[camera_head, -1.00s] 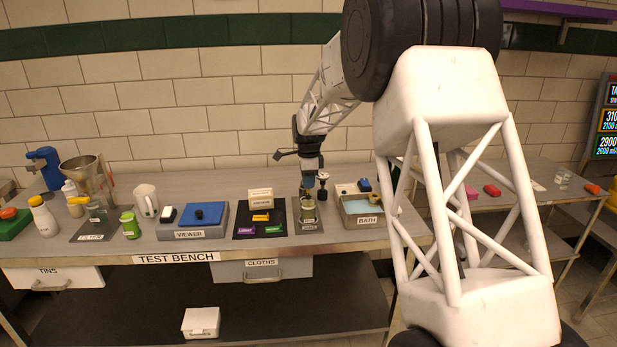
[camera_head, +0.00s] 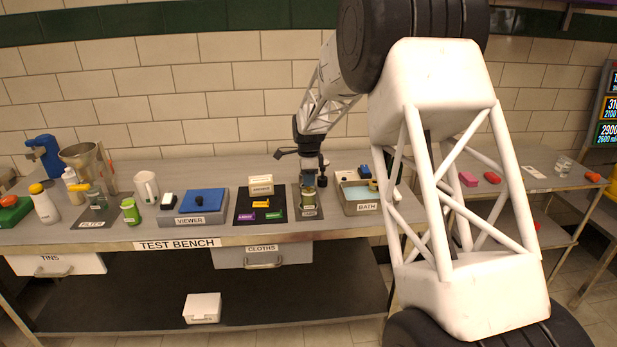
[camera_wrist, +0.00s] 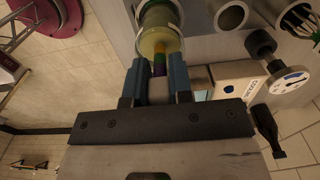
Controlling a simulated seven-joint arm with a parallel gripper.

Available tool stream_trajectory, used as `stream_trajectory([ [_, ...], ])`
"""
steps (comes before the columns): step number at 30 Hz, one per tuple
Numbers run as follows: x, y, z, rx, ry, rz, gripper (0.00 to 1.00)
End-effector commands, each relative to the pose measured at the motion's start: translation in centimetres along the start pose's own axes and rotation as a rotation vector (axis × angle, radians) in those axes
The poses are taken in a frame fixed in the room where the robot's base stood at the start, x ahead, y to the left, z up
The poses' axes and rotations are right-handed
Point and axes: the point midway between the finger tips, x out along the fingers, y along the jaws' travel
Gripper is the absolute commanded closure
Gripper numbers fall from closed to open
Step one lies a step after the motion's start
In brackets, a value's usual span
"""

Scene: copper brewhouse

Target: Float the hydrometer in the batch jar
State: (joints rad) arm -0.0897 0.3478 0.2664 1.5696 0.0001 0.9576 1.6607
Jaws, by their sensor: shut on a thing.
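The batch jar (camera_head: 309,199) stands upright on a small labelled grey mat right of the middle of the test bench. It holds a yellowish liquid, and its round mouth (camera_wrist: 158,12) shows at the top of the wrist view. In the head view my gripper (camera_head: 308,182) is just above the jar, and the hydrometer cannot be made out.
The bath tray (camera_head: 362,209) stands close right of the jar. Left of it are a black mat (camera_head: 240,217) with coloured labelled blocks and the blue-topped viewer (camera_head: 195,219). The wrist view shows a black-knobbed dial (camera_wrist: 287,80) and open cylinders (camera_wrist: 231,16) near the jar.

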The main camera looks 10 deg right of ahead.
Motion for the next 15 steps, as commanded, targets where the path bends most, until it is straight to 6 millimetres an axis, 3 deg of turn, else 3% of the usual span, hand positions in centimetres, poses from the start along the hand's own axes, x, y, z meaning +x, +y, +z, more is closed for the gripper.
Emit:
stream_trajectory([
  [9, 0.04, 0.0, 0.0, 0.0, 0.0, 0.0, 1.0],
  [10, 0.04, 0.0, 0.0, 0.0, 0.0, 0.0, 0.75],
  [15, 0.04, 0.0, 0.0, 0.0, 0.0, 0.0, 0.5],
])
